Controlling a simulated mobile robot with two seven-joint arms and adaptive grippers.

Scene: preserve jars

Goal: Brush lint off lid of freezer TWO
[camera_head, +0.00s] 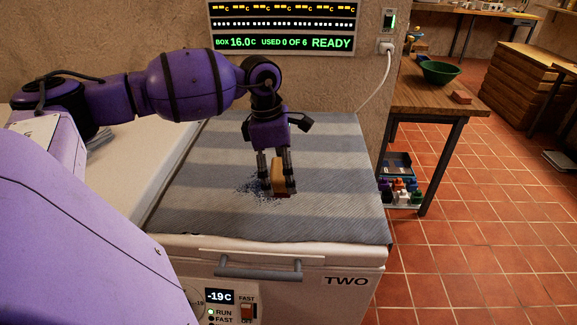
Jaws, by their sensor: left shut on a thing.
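Freezer TWO (325,260) is a white chest freezer in the middle of the head view, with "TWO" on its front and a -19C display. A grey striped cloth (330,155) covers its lid. A patch of dark lint (251,189) lies on the cloth near its middle. My left gripper (277,172) points down over the lid, shut on a tan brush (279,177). The brush is at the right side of the lint patch, low at the cloth; I cannot tell if it touches. The brush and gripper hide part of the lint. My right gripper is not in view.
A grey handle (258,270) sticks out at the freezer's front. A wall panel (283,28) reads READY, and a cable runs from a wall plug (386,47). A wooden table (425,95) with a green bowl (440,71) stands right. The tiled floor at right is mostly clear.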

